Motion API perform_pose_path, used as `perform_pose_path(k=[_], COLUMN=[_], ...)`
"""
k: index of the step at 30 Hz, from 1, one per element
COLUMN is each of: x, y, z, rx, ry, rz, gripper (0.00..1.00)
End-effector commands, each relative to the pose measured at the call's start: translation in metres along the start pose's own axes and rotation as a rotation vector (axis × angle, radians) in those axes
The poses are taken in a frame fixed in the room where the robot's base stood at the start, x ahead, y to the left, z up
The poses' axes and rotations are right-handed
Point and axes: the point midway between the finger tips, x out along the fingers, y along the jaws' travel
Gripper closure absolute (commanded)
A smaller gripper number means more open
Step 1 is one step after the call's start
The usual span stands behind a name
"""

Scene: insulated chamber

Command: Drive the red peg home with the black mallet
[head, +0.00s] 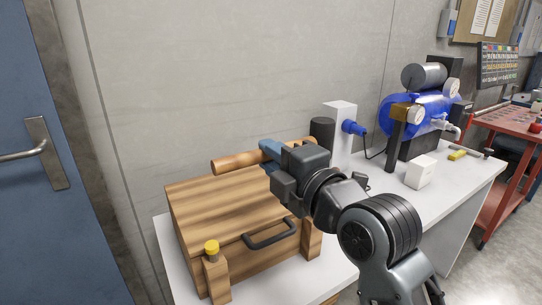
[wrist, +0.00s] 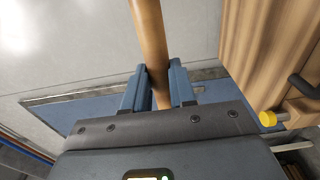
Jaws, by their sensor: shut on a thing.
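My gripper (head: 271,152), with blue fingers, is shut on the wooden handle (head: 235,163) of the mallet, above the back of a wooden box. The wrist view shows the handle (wrist: 149,35) between both fingers (wrist: 160,84). A black cylinder (head: 322,131) beyond my gripper looks like the mallet head, though its join to the handle is partly hidden by my gripper. A yellow-topped peg (head: 211,247) stands in the box's front left post. It also shows in the wrist view (wrist: 267,119), with a short shaft exposed. No red peg is visible; my arm may hide one.
The wooden box (head: 200,205) with a dark handle (head: 270,234) sits on a white table (head: 168,232). Behind my arm are a white post (head: 341,116), a blue compressor (head: 386,103) and a white block (head: 420,171). A wall stands close behind the box.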

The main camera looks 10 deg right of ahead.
Motion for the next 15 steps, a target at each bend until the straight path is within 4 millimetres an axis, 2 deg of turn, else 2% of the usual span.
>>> perform_pose_path(k=[5, 15], x=[-0.002, -0.001], y=[-0.001, -0.033], z=[-0.002, -0.001], rx=[-0.008, -0.007], ry=[-0.018, -0.017], rz=[0.003, 0.002], gripper=[1.00, 1.00])
